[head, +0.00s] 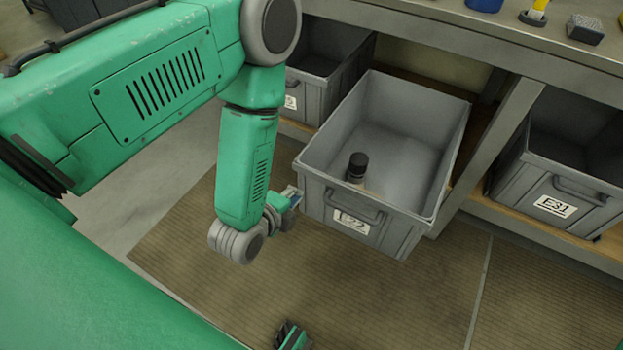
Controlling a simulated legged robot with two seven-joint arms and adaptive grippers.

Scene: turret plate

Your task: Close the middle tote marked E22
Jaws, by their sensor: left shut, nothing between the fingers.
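The middle tote marked E22 (318,215) is a grey open-topped bin, pulled well out of the shelf bay toward me. Its label (350,222) is partly covered by the front handle. A dark-capped bottle (357,166) stands inside it. My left gripper (294,198) is beside the tote's front left corner, shut and empty; I cannot tell whether it touches the tote. A small part of what seems to be my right gripper (291,336) shows at the bottom edge, mostly cut off.
Another grey tote (325,85) sits to the left in the shelf, and the tote marked E31 (570,190) sits to the right. A shelf post (500,125) stands between the middle and right totes. The worktop (440,18) above holds small items. The brown floor mat (420,305) is clear.

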